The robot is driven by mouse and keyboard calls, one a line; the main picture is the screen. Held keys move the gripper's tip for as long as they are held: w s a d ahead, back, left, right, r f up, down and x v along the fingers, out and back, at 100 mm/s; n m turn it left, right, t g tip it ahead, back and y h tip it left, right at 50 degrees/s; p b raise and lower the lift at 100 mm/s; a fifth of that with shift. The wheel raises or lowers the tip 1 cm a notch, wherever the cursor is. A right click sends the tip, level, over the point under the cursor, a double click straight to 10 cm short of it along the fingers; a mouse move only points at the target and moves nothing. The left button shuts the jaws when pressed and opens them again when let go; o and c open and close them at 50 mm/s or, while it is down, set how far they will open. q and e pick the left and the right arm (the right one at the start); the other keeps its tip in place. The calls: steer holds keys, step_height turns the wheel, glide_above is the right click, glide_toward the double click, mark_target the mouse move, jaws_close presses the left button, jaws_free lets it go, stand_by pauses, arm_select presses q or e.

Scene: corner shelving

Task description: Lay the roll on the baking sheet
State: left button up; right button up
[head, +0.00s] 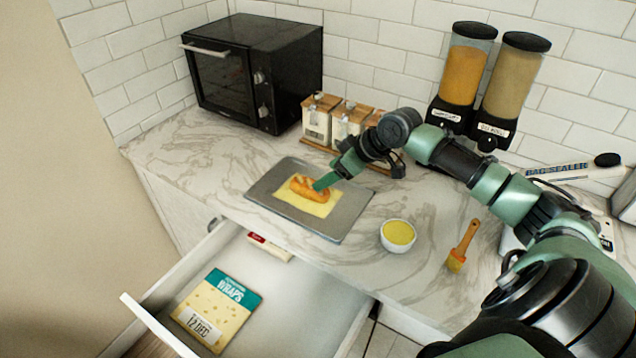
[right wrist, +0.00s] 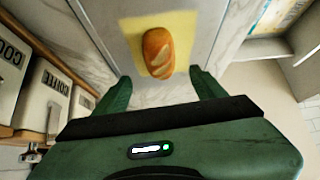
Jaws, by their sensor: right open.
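The golden-brown roll (head: 309,188) lies on a yellow sheet (head: 318,208) on the grey baking sheet (head: 345,222), which rests on the marble counter. My right gripper (head: 321,184) reaches down to the roll's right end in the head view and hides a little of it. In the right wrist view the roll (right wrist: 158,52) lies on the yellow sheet (right wrist: 183,35), just past the open, empty fingertips (right wrist: 162,84) and in line with the gap between them. No contact with the fingers shows. My left gripper is not in view.
A black oven (head: 253,72) and labelled canisters (head: 335,122) stand behind the baking sheet. A bowl of yellow liquid (head: 398,235) and a brush (head: 463,246) are to its right. An open drawer (head: 290,282) below holds a wraps packet (head: 216,308).

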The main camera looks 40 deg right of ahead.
steer(key=v, duration=0.4)
steer(key=shift+s+r+b, duration=0.1)
steer(key=shift+r+b, duration=0.1)
steer(key=shift+b, duration=0.1)
